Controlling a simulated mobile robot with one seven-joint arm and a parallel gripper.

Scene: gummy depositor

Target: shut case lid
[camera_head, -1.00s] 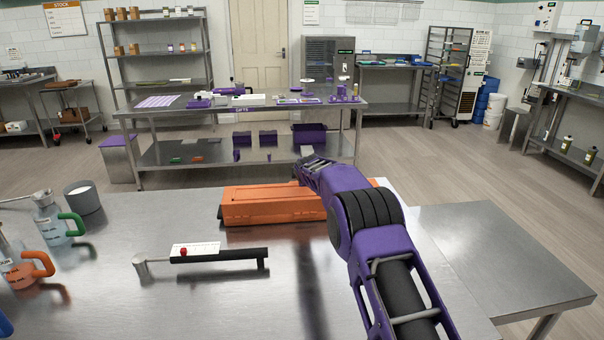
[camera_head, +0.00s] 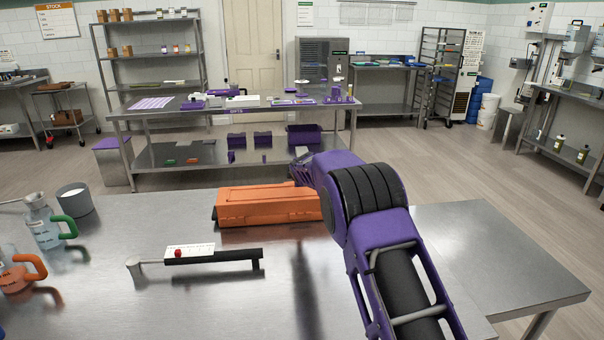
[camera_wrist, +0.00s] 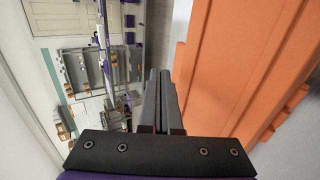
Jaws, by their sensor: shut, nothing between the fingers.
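The orange case (camera_head: 268,206) lies on the steel table, left of my arm. Its long lid, with a recessed panel, looks lowered over the body; I cannot tell whether it is fully flush. My arm hides the case's right end. My gripper (camera_head: 300,160) is at the case's far right side, mostly hidden behind my purple wrist in the head view. In the wrist view the black fingers (camera_wrist: 160,78) are together and empty. The orange case (camera_wrist: 245,70) fills the right of that view, beside the fingers with a small visible gap.
A black bar with a white label and red knob (camera_head: 205,256) lies nearer on the table. Jugs with green (camera_head: 66,226) and orange (camera_head: 28,272) handles and a grey cup (camera_head: 75,198) stand at the left. The table's front middle is clear.

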